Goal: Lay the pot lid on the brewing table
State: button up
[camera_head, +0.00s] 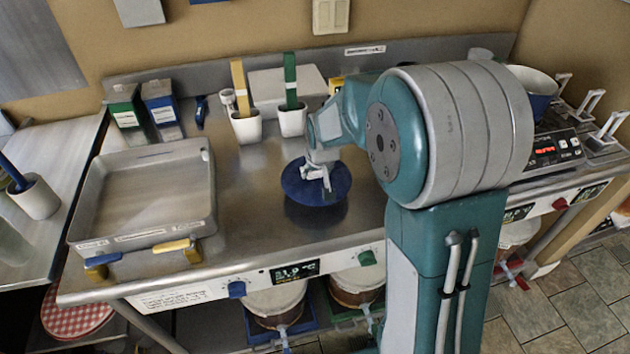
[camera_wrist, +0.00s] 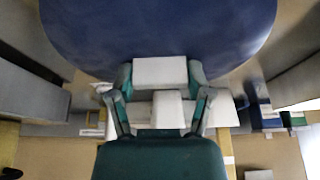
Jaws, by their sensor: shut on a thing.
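The pot lid (camera_head: 300,192) is a round, dark blue disc over the middle of the metal brewing table (camera_head: 245,190). My gripper (camera_head: 318,176) is above the lid's centre and shut on it. A dark shadow or reflection lies just below the lid; I cannot tell if its rim touches the table. In the wrist view the lid (camera_wrist: 160,28) fills the top of the picture, and my gripper's fingers (camera_wrist: 163,88) close at its underside edge in that picture. The pale grip part between the fingers is partly hidden.
A metal tray (camera_head: 213,190) stands to the left. White cups (camera_head: 246,128) with green and yellow sticks, a white box and small cartons (camera_head: 162,112) line the back. A scale (camera_head: 556,152) and a pot (camera_head: 540,100) are at right. Bare table surrounds the lid.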

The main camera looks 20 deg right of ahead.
aim_at(316, 180)
jog(key=shift+a+f, duration=0.1)
jog(key=shift+f, duration=1.7)
jog(key=shift+f, duration=0.2)
jog(key=o, duration=1.2)
jog(key=v, duration=1.2)
jog(key=shift+r, duration=0.3)
jog(key=s+r, duration=0.3)
jog(key=s, duration=0.8)
jog(key=s+r+t, duration=0.1)
jog(key=s+r, duration=0.3)
jog(key=s, duration=0.7)
jog(key=shift+s+r, duration=0.2)
jog(key=shift+r, duration=0.15)
